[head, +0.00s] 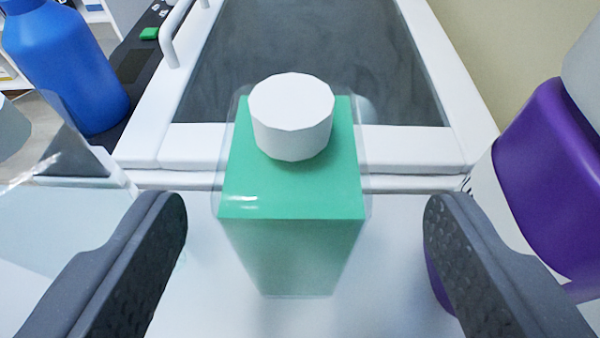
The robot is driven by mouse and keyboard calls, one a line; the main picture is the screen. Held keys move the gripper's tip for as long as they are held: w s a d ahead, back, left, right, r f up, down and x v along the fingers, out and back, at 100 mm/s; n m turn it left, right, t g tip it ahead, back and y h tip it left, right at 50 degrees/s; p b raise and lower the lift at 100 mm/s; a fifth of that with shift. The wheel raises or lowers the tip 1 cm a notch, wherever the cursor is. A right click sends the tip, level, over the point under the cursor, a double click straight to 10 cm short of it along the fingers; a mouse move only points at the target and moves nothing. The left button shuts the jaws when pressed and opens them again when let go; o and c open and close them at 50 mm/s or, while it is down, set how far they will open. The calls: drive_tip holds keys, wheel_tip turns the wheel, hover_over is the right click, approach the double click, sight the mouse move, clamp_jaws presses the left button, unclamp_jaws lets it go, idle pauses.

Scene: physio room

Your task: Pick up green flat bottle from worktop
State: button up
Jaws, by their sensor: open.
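The green flat bottle (290,200) stands upright on the white worktop (390,295) in the middle of the head view. It has a white cap (291,117) and a clear outer wall around the green. My gripper (306,215) is open, with one dark grey finger to the left of the bottle and one to the right. There is a visible gap between each finger and the bottle. Nothing is held.
A purple and white container (548,180) stands close on the right, partly behind my right finger. A clear container (60,200) is close on the left. A blue bottle (66,65) stands farther back left. A white-framed unit with a dark panel (310,60) lies behind.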

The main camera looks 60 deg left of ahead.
sight(299, 162)
drive_tip(key=b+x, duration=0.1)
drive_tip(key=x, duration=0.4)
drive_tip(key=shift+a+r, duration=0.1)
drive_tip(key=c, duration=1.2)
drive_tip(key=shift+r, duration=0.15)
